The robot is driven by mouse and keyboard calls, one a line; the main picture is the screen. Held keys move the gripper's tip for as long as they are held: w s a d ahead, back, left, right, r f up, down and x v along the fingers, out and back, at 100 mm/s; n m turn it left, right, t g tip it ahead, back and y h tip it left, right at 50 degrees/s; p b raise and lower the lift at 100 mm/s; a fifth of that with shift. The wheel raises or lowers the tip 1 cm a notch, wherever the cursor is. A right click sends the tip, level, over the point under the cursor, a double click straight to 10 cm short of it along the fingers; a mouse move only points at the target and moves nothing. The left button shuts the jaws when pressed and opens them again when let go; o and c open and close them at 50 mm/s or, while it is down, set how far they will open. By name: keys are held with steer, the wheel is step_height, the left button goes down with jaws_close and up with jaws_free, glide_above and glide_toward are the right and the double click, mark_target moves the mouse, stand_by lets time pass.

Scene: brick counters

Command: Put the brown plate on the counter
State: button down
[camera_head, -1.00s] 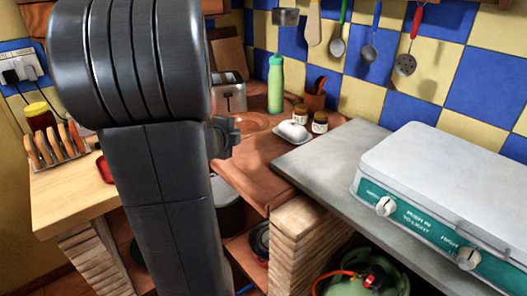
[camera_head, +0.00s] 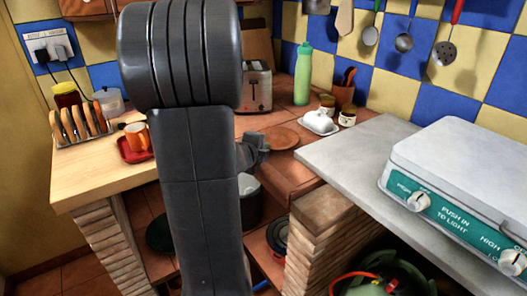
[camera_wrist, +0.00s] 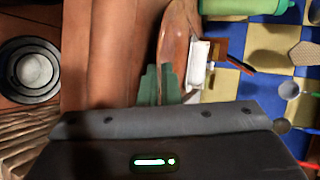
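The brown plate (camera_head: 282,138) is a round, flat dish at the tip of my gripper, over the reddish-brown counter (camera_head: 277,176). In the wrist view the plate (camera_wrist: 174,38) looks like a narrow tilted oval, its near rim between the two green fingertips. My gripper (camera_wrist: 160,86) appears shut on that rim. In the head view my dark arm hides most of the gripper (camera_head: 262,146). I cannot tell the exact gap between plate and counter.
A white butter dish (camera_head: 319,123), small jars, a green bottle (camera_head: 303,75) and a toaster (camera_head: 257,88) stand behind the plate. A grey counter with a stove (camera_head: 465,175) is right. A wooden counter (camera_head: 95,170) holds a toast rack and an orange mug (camera_head: 136,138).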

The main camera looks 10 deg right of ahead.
steer(key=c, duration=2.1)
jaws_free()
steer(key=shift+f, duration=0.2)
steer(key=shift+o, duration=0.8)
steer(key=shift+r, duration=0.1)
steer(key=shift+r, duration=0.25)
steer(key=p+v, duration=0.2)
steer(key=v, duration=1)
steer(key=shift+f, duration=0.15)
